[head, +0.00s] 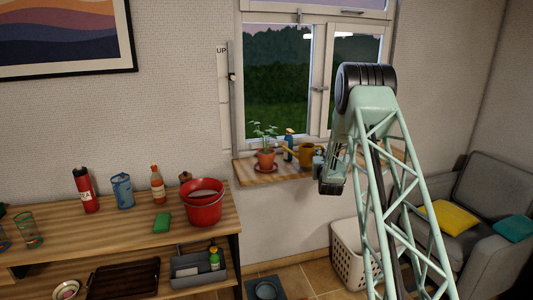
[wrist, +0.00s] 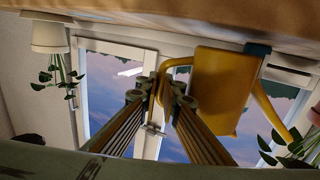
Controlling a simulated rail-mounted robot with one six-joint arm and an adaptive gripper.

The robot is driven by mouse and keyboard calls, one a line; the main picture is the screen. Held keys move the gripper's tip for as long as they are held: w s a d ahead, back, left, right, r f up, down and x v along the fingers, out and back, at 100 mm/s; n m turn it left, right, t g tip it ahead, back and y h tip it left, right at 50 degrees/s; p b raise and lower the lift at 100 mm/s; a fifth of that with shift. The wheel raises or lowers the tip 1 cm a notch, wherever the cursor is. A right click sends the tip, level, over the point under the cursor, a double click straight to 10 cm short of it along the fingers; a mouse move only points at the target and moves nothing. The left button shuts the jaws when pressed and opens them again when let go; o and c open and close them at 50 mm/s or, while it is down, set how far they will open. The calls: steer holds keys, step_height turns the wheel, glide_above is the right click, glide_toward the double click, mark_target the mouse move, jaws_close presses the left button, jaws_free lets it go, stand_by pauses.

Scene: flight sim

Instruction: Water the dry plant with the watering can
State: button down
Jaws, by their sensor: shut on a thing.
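The yellow watering can (head: 306,152) is at the window sill (head: 245,173), with its spout toward the plant. It also shows in the wrist view (wrist: 220,85), where the picture is upside down. My gripper (wrist: 165,88) is shut on the can's handle. Whether the can's base touches the sill is unclear. A leafy plant (head: 264,132) in a terracotta pot (head: 266,159) stands left of the can; its leaves show at the right of the wrist view (wrist: 292,146). Another plant (wrist: 60,74) in a white pot (wrist: 50,36) is at the wrist view's left. Which plant is dry is not clear.
A blue spray bottle (head: 289,142) stands between the terracotta pot and the can. The window (head: 277,85) is close behind. A red bucket (head: 203,204) and bottles stand on the shelf unit at left. A white basket (head: 350,250) is below the sill.

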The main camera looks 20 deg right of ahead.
steer(key=shift+w+a+r+n, duration=0.1)
steer(key=shift+a+r+n, duration=0.2)
steer(key=shift+r, duration=0.1)
steer(key=shift+w+a+r+n, duration=0.1)
steer(key=shift+a+r+n, duration=0.05)
steer(key=shift+r+n, duration=0.2)
steer(key=shift+a+r+n+t, duration=0.15)
steer(key=shift+r+n+t, duration=0.15)
steer(key=shift+r, duration=0.2)
steer(key=shift+w+a+r+n, duration=0.1)
steer(key=shift+a+r+n, duration=0.2)
steer(key=shift+r, duration=0.45)
steer(key=shift+w+a+r+n, duration=0.1)
steer(key=shift+a+r+n, duration=0.2)
steer(key=shift+r, duration=0.4)
steer(key=shift+a+r, duration=0.1)
steer(key=shift+r, duration=0.2)
steer(key=shift+w+a+r+n, duration=0.1)
steer(key=shift+a+r+n, duration=0.15)
steer(key=shift+r, duration=0.35)
steer(key=shift+a+r+n, duration=0.15)
steer(key=shift+r+n, duration=0.05)
steer(key=shift+r, duration=0.4)
stand_by(1.6)
